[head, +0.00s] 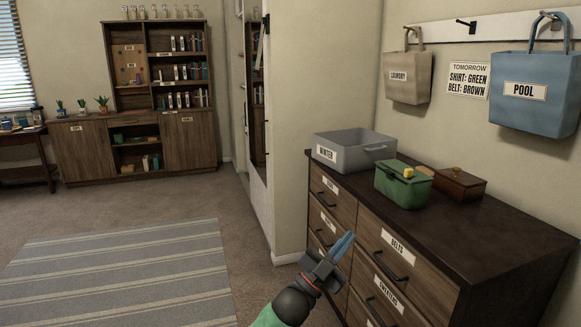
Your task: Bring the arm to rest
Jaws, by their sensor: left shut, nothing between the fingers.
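My left gripper (343,246) is in front of the dresser's drawer fronts, at the lower middle of the head view. Its blue fingers are together and hold nothing. The fingers point up and to the right, and the forearm comes in from the bottom edge. I cannot tell whether the fingers touch the dresser (520,235). My right gripper is not in this view.
On the dresser stand a grey bin (372,155) labelled WINTER, a green box (404,191) with a yellow piece on top, and a brown wooden box (460,188). Bags hang on wall hooks above. Open floor with a striped rug (125,270) lies left.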

